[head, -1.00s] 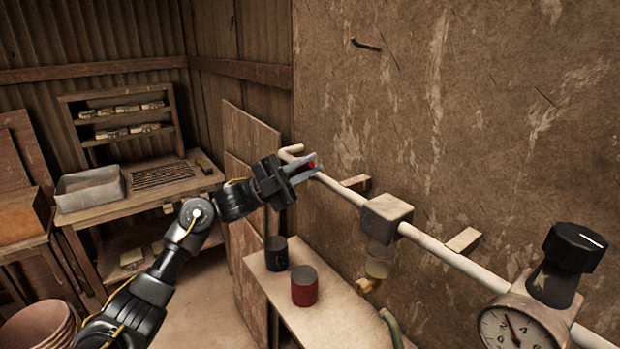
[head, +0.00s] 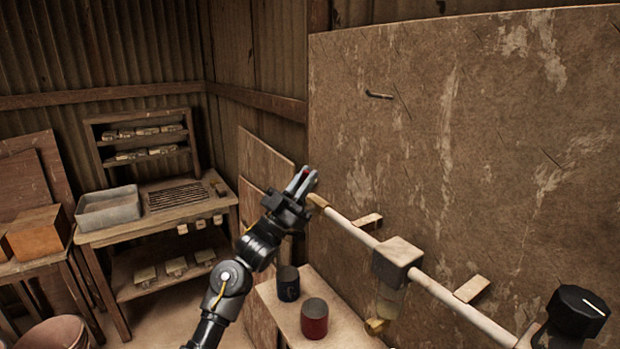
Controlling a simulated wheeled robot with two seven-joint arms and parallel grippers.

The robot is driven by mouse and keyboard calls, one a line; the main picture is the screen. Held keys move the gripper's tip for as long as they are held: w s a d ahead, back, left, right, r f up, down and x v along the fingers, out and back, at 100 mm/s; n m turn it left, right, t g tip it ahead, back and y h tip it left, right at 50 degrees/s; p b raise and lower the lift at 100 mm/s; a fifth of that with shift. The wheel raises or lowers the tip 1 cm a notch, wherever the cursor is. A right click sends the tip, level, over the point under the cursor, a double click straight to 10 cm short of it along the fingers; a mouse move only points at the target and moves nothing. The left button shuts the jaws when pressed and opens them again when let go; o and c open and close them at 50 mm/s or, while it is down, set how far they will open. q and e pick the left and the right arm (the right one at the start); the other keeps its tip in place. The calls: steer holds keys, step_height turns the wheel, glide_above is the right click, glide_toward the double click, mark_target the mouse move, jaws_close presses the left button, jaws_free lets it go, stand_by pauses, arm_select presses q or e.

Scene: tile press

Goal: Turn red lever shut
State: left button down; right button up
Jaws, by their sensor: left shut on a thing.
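My left gripper (head: 301,182) is at the left end of the pale wall pipe (head: 440,292), its fingers pointing up and slightly right. It is shut on the red lever (head: 305,172), of which only a small bit of red shows between the fingers. The rest of the lever is hidden by the fingers. The pipe's tan end (head: 317,200) is just right of the fingers. My right gripper is out of view.
A grey box filter (head: 398,255) and a black knob (head: 577,312) sit along the pipe. A shelf table (head: 165,222) is at the left.

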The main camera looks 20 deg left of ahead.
arm_select(q)
steer(key=shift+w+a+n+t+y+p, duration=0.25)
steer(key=shift+n+t+y, duration=0.2)
steer(key=shift+n+y, duration=0.45)
steer(key=shift+w+a+n+t+y+p, duration=0.2)
steer(key=shift+n+t+y, duration=0.25)
steer(key=shift+n+y, duration=0.45)
steer(key=shift+n, duration=0.3)
steer(key=c, duration=1.4)
jaws_free()
steer(key=shift+c, duration=0.2)
steer(key=shift+s+a+f, duration=0.1)
steer(key=shift+s+f, duration=0.1)
steer(key=shift+f, duration=0.05)
steer(key=b+v, duration=0.4)
steer(key=v, duration=0.6)
steer(key=shift+b, duration=0.35)
